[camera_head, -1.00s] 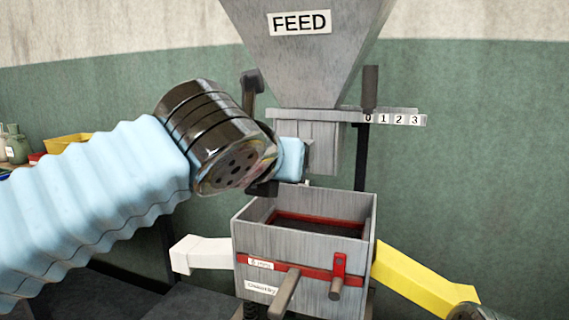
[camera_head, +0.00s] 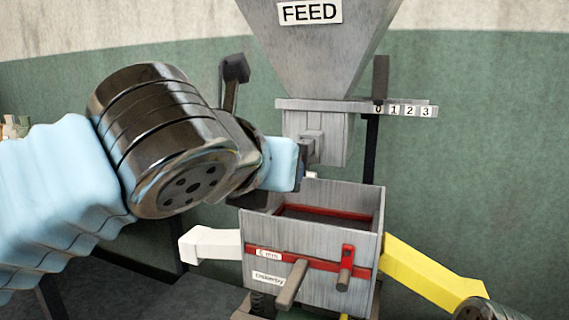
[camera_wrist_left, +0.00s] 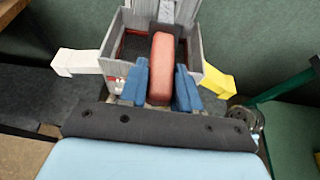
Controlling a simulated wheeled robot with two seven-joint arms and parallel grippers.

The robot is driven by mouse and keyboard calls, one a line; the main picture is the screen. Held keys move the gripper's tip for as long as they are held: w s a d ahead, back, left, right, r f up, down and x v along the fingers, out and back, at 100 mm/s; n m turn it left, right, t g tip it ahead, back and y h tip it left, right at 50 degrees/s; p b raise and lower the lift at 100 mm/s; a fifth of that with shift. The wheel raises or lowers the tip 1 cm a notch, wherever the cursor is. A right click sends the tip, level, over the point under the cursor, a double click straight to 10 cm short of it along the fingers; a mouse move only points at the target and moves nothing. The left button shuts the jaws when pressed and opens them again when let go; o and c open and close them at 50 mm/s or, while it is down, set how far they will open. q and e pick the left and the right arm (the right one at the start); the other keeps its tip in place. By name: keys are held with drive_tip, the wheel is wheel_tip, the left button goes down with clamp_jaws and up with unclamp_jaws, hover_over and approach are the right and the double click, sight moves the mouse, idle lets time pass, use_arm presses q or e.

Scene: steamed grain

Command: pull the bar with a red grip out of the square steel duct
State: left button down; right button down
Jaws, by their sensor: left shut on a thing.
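The square steel duct (camera_head: 318,152) hangs under the FEED hopper, with a small grey square fitting (camera_head: 311,143) on its front. In the left wrist view, the red grip (camera_wrist_left: 161,60) of the bar sits between the blue fingers of my left gripper (camera_wrist_left: 160,88), which is shut on it. In the head view my left gripper (camera_head: 283,163) is in front of and left of the duct's lower end and hides the grip. Whether the bar is still inside the duct cannot be told. My right gripper is not in view.
An open grey box (camera_head: 312,258) with a red-edged screen stands below the duct. A white spout (camera_head: 208,246) juts left and a yellow chute (camera_head: 430,272) slopes right towards a dark round thing (camera_head: 485,309). A scale (camera_head: 405,110) marked 0 to 3 is beside the duct.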

use_arm(q)
drive_tip(key=s, duration=0.1)
drive_tip(key=s+a, duration=0.1)
drive_tip(key=s, duration=0.1)
drive_tip(key=shift+s+a, duration=0.1)
drive_tip(key=shift+s, duration=0.2)
drive_tip(key=c, duration=0.7)
unclamp_jaws()
